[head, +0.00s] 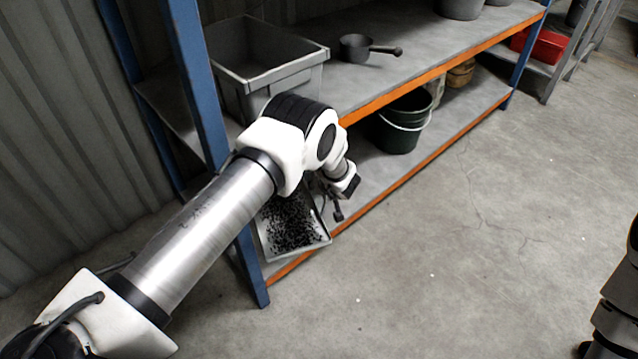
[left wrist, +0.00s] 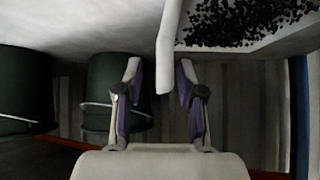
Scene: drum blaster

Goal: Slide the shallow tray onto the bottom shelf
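The shallow tray (head: 300,250), pale and holding black granules, is at the near left end of the bottom shelf (head: 375,180). Its front corner reaches over the shelf's orange edge, and it looks tilted in the head view. My arm hides part of it. My left gripper (head: 338,211) is at the tray's right side. In the left wrist view, the tray's pale rim (left wrist: 168,50) passes between the two fingers of my left gripper (left wrist: 157,72). The fingers are apart, with a gap on the left of the rim. My right gripper is not in view.
A dark green bucket (head: 405,125) stands farther along the bottom shelf; buckets also show in the left wrist view (left wrist: 110,85). The upper shelf holds a grey bin (head: 285,80) and a pan (head: 355,47). A blue post (head: 252,268) stands close left of the tray. Floor in front is clear.

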